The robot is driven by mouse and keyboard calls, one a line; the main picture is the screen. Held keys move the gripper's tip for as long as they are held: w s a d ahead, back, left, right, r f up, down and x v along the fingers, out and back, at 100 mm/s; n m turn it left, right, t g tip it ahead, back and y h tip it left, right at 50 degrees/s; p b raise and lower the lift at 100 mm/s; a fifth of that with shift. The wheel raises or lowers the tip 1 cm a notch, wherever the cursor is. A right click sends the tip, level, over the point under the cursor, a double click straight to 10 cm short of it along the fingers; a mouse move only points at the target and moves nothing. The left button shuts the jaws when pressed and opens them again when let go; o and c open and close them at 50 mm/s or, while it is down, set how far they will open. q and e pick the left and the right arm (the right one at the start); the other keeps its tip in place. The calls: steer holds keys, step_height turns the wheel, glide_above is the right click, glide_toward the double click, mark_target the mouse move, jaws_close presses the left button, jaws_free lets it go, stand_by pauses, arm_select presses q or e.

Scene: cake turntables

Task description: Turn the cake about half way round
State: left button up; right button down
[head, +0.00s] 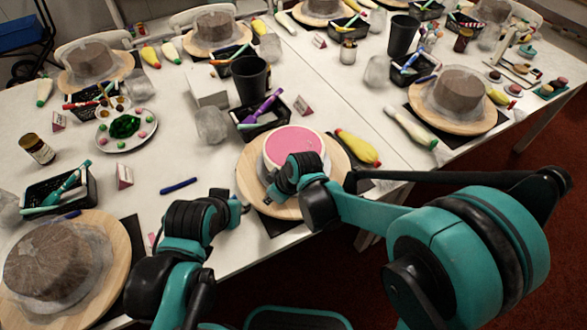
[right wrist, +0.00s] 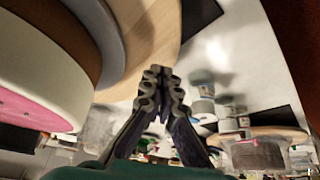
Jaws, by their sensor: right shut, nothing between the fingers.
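The cake (head: 293,146) has a pink top and a pale side, and it sits on a round wooden turntable (head: 247,176) near the front table edge. My right gripper (head: 270,199) is shut and empty at the front of the cake, over the turntable, hiding part of both. In the right wrist view its fingers (right wrist: 163,82) are together beside the wooden board (right wrist: 150,45), with the cake (right wrist: 30,75) at left. I cannot tell whether they touch the board. My left gripper (head: 240,201) is left of the turntable; its fingers are too small to read.
A black tray of tools (head: 262,122) and a black cup (head: 250,78) stand behind the turntable. A blue pen (head: 179,186) lies to the left. Another turntable with a wrapped brown cake (head: 45,262) stands at front left.

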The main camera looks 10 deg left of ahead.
mark_target(284, 210)
steer(key=shift+w+a, duration=0.1)
steer(key=shift+a, duration=0.4)
steer(key=shift+f, duration=0.1)
steer(key=shift+f+b, duration=1.25)
steer(key=shift+f, duration=0.1)
steer(key=shift+d+r, duration=0.1)
steer(key=shift+d, duration=0.25)
steer(key=d, duration=0.2)
steer(key=s+d, duration=0.1)
steer(key=d, duration=0.2)
steer(key=shift+s+d, duration=0.1)
steer(key=shift+d, duration=0.25)
steer(key=shift+w+d, duration=0.2)
steer(key=shift+d, duration=0.8)
steer(key=shift+w+d, duration=0.15)
steer(key=shift+d, duration=0.9)
steer(key=shift+w+d, duration=0.2)
steer(key=shift+d, duration=0.8)
